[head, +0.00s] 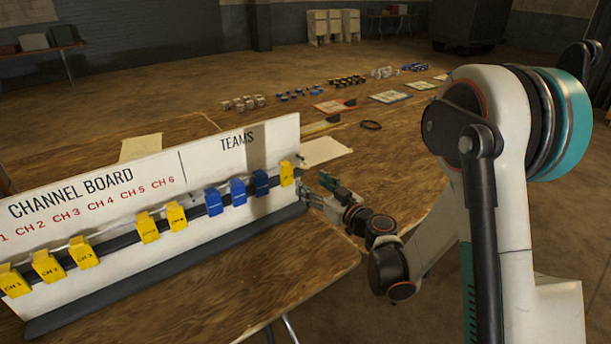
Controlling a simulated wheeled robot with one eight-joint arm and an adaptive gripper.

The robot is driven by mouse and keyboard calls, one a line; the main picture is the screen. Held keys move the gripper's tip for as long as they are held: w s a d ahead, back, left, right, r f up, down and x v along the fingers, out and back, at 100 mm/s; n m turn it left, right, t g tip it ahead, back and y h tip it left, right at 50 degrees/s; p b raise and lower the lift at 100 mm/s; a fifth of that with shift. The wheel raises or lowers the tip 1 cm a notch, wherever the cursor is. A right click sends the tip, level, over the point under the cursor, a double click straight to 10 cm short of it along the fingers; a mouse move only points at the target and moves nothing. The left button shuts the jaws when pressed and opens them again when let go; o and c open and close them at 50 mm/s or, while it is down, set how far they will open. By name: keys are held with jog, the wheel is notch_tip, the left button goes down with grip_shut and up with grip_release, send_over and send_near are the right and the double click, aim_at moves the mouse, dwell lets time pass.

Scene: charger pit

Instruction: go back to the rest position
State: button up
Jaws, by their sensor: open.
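My gripper (306,194) is at the right end of the white channel board (240,168), low beside its edge. Its jaws are small in the picture and read as open. A yellow clip (287,173) hangs at the right end of the board's rail, just left of the gripper; I cannot tell whether they touch. My arm reaches in from the right side, bent low over the table edge. No held object shows in the gripper.
Several yellow clips (47,265) and blue clips (238,191) hang on the rail. The wooden table (270,272) carries the board. Bare floor lies to the right.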

jog(key=s+d+r+m+t+h, duration=0.1)
jog(key=s+d+r+m+h, duration=0.25)
jog(key=d+r+h, duration=0.4)
jog(key=s+d+r+m+t+h, duration=0.1)
jog(key=s+d+r+m+h, duration=0.25)
jog(key=d+r, duration=0.6)
jog(key=s+d+f+m+g+h, duration=0.1)
jog(key=s+f+g, duration=0.1)
jog(key=s, duration=0.4)
jog(key=s+d+f+m+g+h, duration=0.1)
jog(key=s+d+f+g, duration=0.15)
jog(key=s, duration=0.35)
jog(key=s+a+f+n+g+y, duration=0.1)
jog(key=s+a+f+g, duration=0.1)
jog(key=s, duration=0.6)
jog(key=s+a+f+n+g+y, duration=0.1)
jog(key=s+a+f+g+y, duration=0.1)
jog(key=s, duration=0.6)
notch_tip(320, 180, down, 2)
jog(key=shift+s+a+f+g, duration=0.25)
jog(key=shift+a+g, duration=0.4)
jog(key=shift+a, duration=0.25)
jog(key=shift+a, duration=0.1)
